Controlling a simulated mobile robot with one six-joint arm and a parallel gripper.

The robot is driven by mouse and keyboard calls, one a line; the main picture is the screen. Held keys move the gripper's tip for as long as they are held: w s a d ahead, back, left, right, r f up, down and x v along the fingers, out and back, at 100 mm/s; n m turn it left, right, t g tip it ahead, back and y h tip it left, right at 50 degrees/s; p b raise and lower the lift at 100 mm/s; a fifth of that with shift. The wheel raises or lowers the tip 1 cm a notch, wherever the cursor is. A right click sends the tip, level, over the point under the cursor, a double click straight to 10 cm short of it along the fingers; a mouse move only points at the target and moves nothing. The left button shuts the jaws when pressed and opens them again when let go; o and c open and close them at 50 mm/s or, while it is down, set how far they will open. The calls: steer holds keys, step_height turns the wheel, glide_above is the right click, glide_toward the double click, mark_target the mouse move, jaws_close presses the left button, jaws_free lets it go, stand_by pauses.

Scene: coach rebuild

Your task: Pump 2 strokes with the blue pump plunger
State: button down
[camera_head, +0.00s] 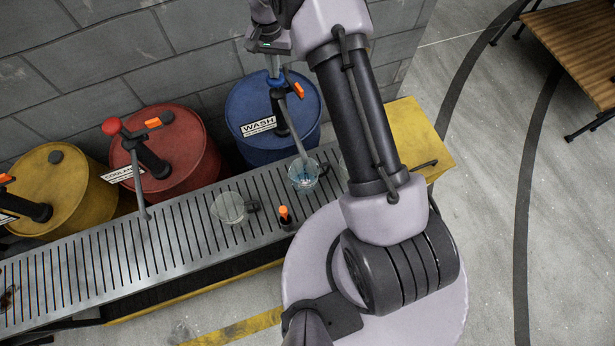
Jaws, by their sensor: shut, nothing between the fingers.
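The blue drum (250,97) labelled WASH stands against the wall right of centre. Its pump has a blue plunger knob (277,84) at the top, an orange piece beside it, and a long grey spout (292,130) slanting down toward the front. A clear jug (303,176) with some bluish content stands on the grating at the spout's end. My gripper (274,70) is above the plunger, its fingers shut and empty. The fingertips lie close over the knob; I cannot tell whether they touch it.
A red drum (185,165) with a red-knobbed pump and a yellow drum (75,195) stand to the left. The slotted metal grating (100,255) also holds an empty clear jug (228,208) and a small orange-topped item (285,213). A wooden table (580,45) is at far right; floor there is clear.

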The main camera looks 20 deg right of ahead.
steer(key=shift+f+b, duration=0.65)
steer(key=shift+f, duration=0.45)
steer(key=shift+s+f, duration=0.1)
steer(key=shift+f, duration=0.15)
steer(key=shift+r+p, duration=2.05)
steer(key=shift+r, duration=1.6)
steer(key=shift+f, duration=0.2)
